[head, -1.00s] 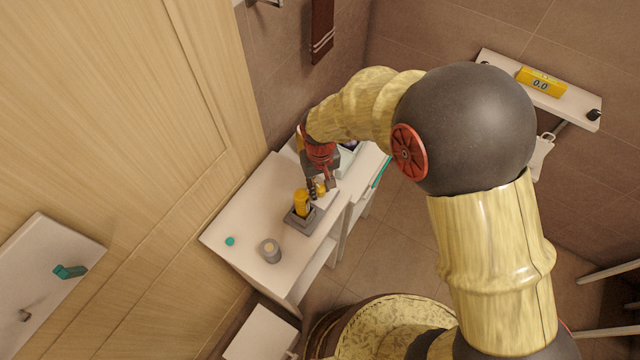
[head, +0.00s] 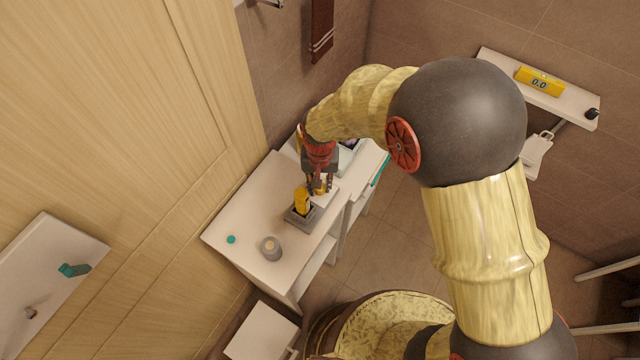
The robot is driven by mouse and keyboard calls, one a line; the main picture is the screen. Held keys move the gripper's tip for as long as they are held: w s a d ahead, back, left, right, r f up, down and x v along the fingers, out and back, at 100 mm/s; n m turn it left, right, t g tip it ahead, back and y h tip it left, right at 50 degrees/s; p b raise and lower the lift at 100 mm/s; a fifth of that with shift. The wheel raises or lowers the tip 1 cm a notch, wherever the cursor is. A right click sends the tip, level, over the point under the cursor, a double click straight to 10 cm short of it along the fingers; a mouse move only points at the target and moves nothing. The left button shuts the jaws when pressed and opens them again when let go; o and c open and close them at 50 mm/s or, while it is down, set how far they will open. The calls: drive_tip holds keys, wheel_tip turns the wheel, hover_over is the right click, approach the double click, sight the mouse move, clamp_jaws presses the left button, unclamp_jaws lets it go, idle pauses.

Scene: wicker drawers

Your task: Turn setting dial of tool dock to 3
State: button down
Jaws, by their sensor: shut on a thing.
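The tool dock (head: 294,221) is a small grey base on the white cabinet top, with a yellow tool (head: 302,202) standing upright in it. My gripper (head: 320,190) points down just behind and right of the yellow tool. Its dark fingers are shut on a small yellow piece, which looks like the setting dial, over a pale plate (head: 331,193) beside the dock. The fingers cover most of this piece. No dial mark or number can be read from here.
A grey round jar (head: 271,248) and a teal disc (head: 231,239) lie on the cabinet top (head: 250,215) to the left. A yellow box with a display reading 0.0 (head: 540,81) is on the wall shelf (head: 575,108). A wooden panel (head: 130,120) rises at left.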

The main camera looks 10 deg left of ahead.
drive_tip(key=c, duration=1.6)
unclamp_jaws()
wheel_tip(320, 180, up, 12)
